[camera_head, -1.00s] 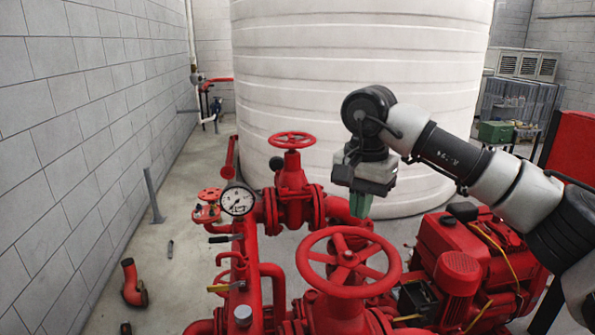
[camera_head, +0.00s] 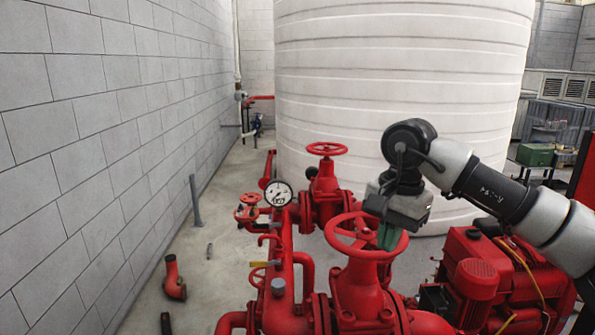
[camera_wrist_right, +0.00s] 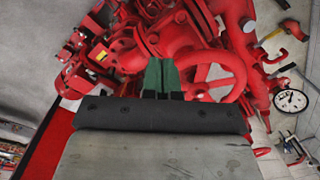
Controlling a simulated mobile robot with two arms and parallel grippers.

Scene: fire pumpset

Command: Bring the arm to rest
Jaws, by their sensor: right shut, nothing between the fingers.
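My right arm comes in from the right in the head view. Its gripper (camera_head: 391,238) points down with its green fingers shut and empty. In the head view the fingers overlap the right part of the large red handwheel (camera_head: 350,234) on the near valve. I cannot tell whether they touch it. In the right wrist view the green fingers (camera_wrist_right: 161,76) are close together with nothing between them, and a red handwheel (camera_wrist_right: 236,72) shows just beyond them. My left gripper is not in view.
A second red handwheel (camera_head: 327,149) and a pressure gauge (camera_head: 278,193) stand farther back. A red motor unit (camera_head: 475,280) is below my right arm. A large white tank (camera_head: 390,80) fills the back, and a grey block wall (camera_head: 110,130) runs along the left. Floor between wall and pipes is mostly clear.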

